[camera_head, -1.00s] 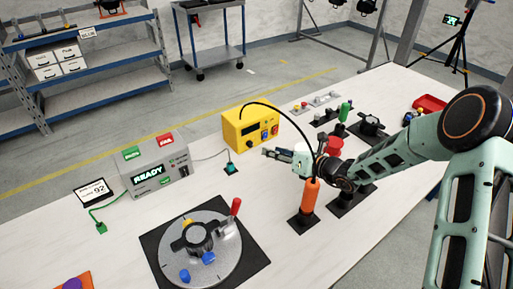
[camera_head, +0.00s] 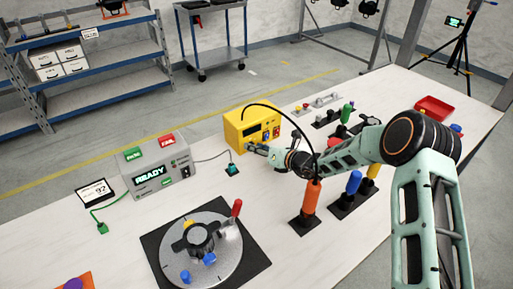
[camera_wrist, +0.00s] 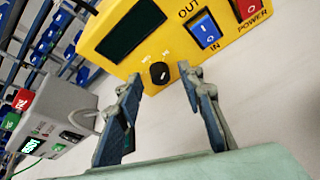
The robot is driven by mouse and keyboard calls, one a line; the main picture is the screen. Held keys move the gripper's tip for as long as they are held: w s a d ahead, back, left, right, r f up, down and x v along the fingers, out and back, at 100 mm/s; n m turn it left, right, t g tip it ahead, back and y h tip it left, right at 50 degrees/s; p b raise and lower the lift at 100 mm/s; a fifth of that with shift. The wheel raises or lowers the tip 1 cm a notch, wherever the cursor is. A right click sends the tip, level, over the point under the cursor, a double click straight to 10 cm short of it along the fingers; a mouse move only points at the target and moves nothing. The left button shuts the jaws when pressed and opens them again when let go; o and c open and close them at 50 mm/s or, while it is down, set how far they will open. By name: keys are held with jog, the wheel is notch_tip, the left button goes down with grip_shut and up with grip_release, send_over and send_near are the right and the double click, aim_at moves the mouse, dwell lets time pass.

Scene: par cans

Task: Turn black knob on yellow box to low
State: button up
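The yellow box (camera_head: 252,127) stands on the white table near its far edge. In the wrist view the yellow box (camera_wrist: 190,55) fills the top, with a dark display, a blue rocker switch (camera_wrist: 205,29) marked OUT and IN, and a red POWER switch (camera_wrist: 246,8). The black knob (camera_wrist: 159,73) is on its lower front, with a pale pointer mark and small labels too blurred to read. My gripper (camera_head: 250,148) is at the box's front. In the wrist view my gripper (camera_wrist: 162,85) is open, its fingers either side of the knob's line, apparently not touching it.
A grey READY box (camera_head: 155,167) stands left of the yellow box, with a small green-cabled sign (camera_head: 95,191) beside it. A round dial plate (camera_head: 200,247) lies in front. Orange (camera_head: 312,195) and blue (camera_head: 353,183) handles stand near my arm. Bare table lies between.

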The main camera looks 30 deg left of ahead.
jog(key=shift+c, duration=0.4)
grip_shut()
jog(key=shift+f+n+b, duration=0.15)
jog(key=shift+n+b, duration=0.15)
jog(key=shift+b, duration=0.5)
jog(key=shift+n+t+b, duration=0.3)
jog(key=shift+b, duration=0.15)
jog(key=shift+o, duration=0.4)
grip_release()
jog(key=shift+d+r, duration=0.1)
jog(key=shift+r, duration=0.1)
jog(key=v, duration=1.1)
jog(key=shift+s+d+r, duration=0.25)
jog(key=shift+s+r, duration=0.05)
jog(key=shift+r, duration=0.05)
